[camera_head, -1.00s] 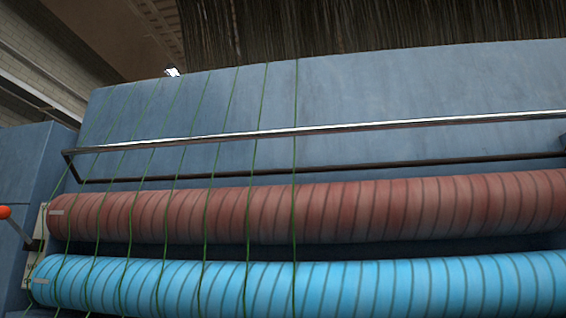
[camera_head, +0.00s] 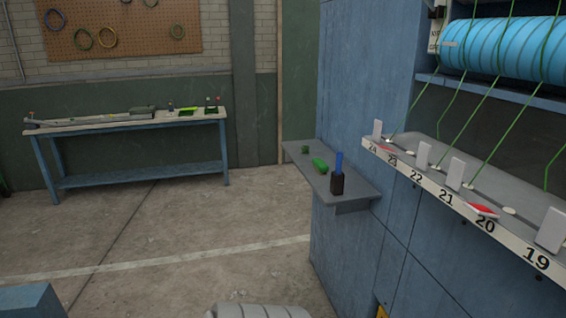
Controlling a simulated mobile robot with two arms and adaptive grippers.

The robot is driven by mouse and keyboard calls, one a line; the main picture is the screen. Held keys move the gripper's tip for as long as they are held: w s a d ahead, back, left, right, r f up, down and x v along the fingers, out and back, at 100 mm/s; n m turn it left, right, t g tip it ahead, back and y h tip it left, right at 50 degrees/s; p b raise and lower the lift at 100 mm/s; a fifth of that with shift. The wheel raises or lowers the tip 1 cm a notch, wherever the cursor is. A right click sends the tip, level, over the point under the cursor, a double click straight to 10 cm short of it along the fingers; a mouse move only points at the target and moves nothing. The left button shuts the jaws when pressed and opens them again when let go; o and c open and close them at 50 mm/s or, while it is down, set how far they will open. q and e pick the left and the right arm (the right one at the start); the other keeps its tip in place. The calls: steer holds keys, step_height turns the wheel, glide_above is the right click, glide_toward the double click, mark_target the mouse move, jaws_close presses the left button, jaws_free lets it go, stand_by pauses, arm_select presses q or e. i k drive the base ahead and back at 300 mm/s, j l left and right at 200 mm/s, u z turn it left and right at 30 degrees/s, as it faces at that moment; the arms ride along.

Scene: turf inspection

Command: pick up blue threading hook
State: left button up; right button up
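A blue upright piece (camera_head: 339,163), which looks like the blue threading hook, stands in a small black holder (camera_head: 337,185). Its lower part is hidden in the holder. The holder sits near the right front of a small grey shelf (camera_head: 350,200) on the side of the blue machine. Neither of my grippers is in view.
Green items (camera_head: 319,165) lie on the shelf beside the holder. The machine's numbered rail (camera_head: 440,192) juts out at right, with green strands above it. A workbench (camera_head: 130,122) stands by the back wall. The concrete floor (camera_head: 190,225) between is clear.

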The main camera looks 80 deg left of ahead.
mark_target(338, 157)
steer(key=u, duration=2.15)
steer(key=i+j+z, duration=0.15)
steer(key=z, duration=0.5)
steer(key=i+j+z, duration=0.15)
steer(key=j, duration=0.2)
steer(key=i+j+z, duration=0.15)
steer(key=j, duration=0.2)
steer(key=i+j+z, duration=0.15)
steer(key=j, duration=0.25)
steer(key=i+j+z, duration=0.15)
steer(key=j, duration=0.25)
steer(key=j+z, duration=0.15)
steer(key=j, duration=0.25)
steer(key=i, duration=0.05)
